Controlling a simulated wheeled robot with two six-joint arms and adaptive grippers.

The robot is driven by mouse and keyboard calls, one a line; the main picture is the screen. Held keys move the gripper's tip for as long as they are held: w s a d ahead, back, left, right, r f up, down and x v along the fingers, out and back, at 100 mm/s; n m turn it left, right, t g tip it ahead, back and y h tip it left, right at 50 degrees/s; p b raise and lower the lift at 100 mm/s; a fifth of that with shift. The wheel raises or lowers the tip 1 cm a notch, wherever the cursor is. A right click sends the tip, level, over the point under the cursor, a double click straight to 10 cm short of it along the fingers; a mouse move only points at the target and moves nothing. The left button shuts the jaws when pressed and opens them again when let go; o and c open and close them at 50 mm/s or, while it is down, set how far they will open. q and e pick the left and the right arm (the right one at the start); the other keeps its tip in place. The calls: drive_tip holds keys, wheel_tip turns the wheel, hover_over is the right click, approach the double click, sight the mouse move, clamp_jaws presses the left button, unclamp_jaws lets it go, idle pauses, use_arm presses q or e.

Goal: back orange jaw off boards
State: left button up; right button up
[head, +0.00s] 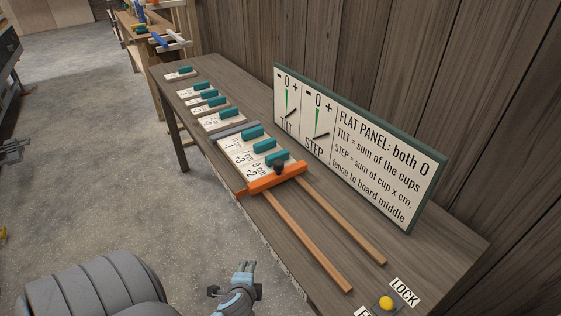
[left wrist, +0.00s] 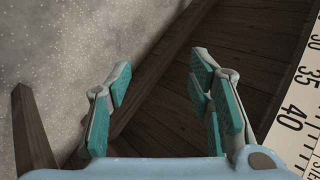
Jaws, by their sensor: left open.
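The orange jaw (head: 262,184), with a black knob (head: 279,168) on top, lies across two wooden rails (head: 318,240) on the long bench. It sits right against the near end of the row of boards (head: 238,152), which are pale with teal blocks. I cannot tell whether jaw and boards touch. My left gripper (head: 243,269) is low in front of the bench, apart from the jaw. In the left wrist view its teal-padded fingers (left wrist: 165,85) are open with nothing between them. The jaw is not in that view. My right gripper is not in view.
A FLAT PANEL sign (head: 385,165) stands along the back of the bench (head: 440,255). A yellow button (head: 386,303) and a LOCK label (head: 404,292) are at the near end. A numbered scale (left wrist: 300,115) shows at right in the left wrist view. Floor lies open to the left.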

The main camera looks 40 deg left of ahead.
use_arm(q)
wheel_tip(320, 180, up, 14)
drive_tip(key=w+a+m+t+y+p, duration=0.2)
drive_tip(key=w, duration=0.1)
drive_tip(key=m+t+y, duration=0.1)
drive_tip(key=m+t, duration=0.5)
drive_tip(key=m, duration=1)
approach(277, 167)
drive_tip(key=s, duration=0.3)
drive_tip(key=shift+s+d+f+b, duration=0.1)
drive_tip(key=shift+d+f+b, duration=0.2)
drive_tip(key=shift+b, duration=0.05)
drive_tip(key=shift+w+a+r+m+t, duration=0.15)
drive_tip(key=shift+w+m+t, duration=0.35)
drive_tip(key=shift+w+m, duration=0.55)
drive_tip(key=b+x, duration=0.1)
drive_tip(key=x, duration=1.1)
drive_tip(key=shift+f+b, duration=0.3)
drive_tip(key=shift+w+a+r, duration=0.1)
drive_tip(key=shift+w, duration=0.25)
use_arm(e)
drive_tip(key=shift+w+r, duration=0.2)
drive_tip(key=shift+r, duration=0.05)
use_arm(q)
drive_tip(key=shift+r, duration=0.1)
clamp_jaws()
